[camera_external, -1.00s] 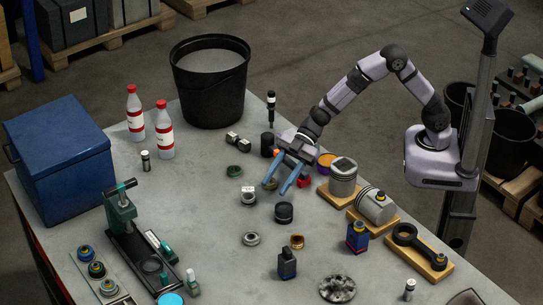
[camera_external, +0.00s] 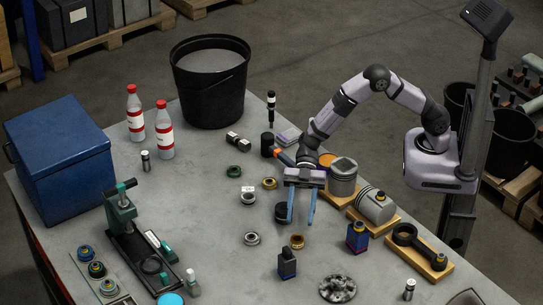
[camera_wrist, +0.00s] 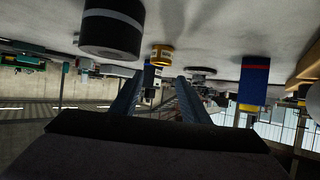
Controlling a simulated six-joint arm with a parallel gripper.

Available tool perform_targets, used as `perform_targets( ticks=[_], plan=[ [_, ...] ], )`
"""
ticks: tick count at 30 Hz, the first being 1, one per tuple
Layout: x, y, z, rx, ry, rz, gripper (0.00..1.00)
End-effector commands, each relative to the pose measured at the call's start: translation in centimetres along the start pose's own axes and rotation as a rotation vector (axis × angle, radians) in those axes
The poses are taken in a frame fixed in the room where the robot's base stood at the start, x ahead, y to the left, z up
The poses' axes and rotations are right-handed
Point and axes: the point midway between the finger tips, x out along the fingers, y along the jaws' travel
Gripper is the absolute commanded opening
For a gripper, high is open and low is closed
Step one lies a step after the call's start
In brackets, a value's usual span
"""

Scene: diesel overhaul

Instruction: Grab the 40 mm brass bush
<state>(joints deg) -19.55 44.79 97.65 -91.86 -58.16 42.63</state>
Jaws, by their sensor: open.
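A small brass-coloured bush (camera_external: 297,241) stands on the bench just in front of my gripper. In the wrist view the brass bush (camera_wrist: 161,56) hangs near top centre, the picture being upside down, between and beyond the fingertips. A flatter gold ring (camera_external: 269,183) lies farther back; I cannot read sizes on either. My gripper (camera_external: 301,222) is open and empty, its two blue fingers pointing toward the brass bush and apart from it. The fingers also show in the wrist view (camera_wrist: 158,80).
A black cylindrical part (camera_external: 281,213) sits close left of the fingers, large in the wrist view (camera_wrist: 111,30). A grey ring (camera_external: 251,239) lies left.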

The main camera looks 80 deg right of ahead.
Motion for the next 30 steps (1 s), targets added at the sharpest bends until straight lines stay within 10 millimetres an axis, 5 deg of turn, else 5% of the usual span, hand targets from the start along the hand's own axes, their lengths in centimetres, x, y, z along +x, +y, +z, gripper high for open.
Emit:
perform_targets(
  ticks=[14, 24, 30],
  plan=[
    [1.0, 0.0, 2.0, 0.003, -0.001, 0.0, 0.42],
    [5.3, 0.0, 1.8, 0.0, -0.001, -0.001, 0.42],
    [5.9, 0.1, 1.8, 0.0, 0.0, 0.002, 0.42]
  ],
)
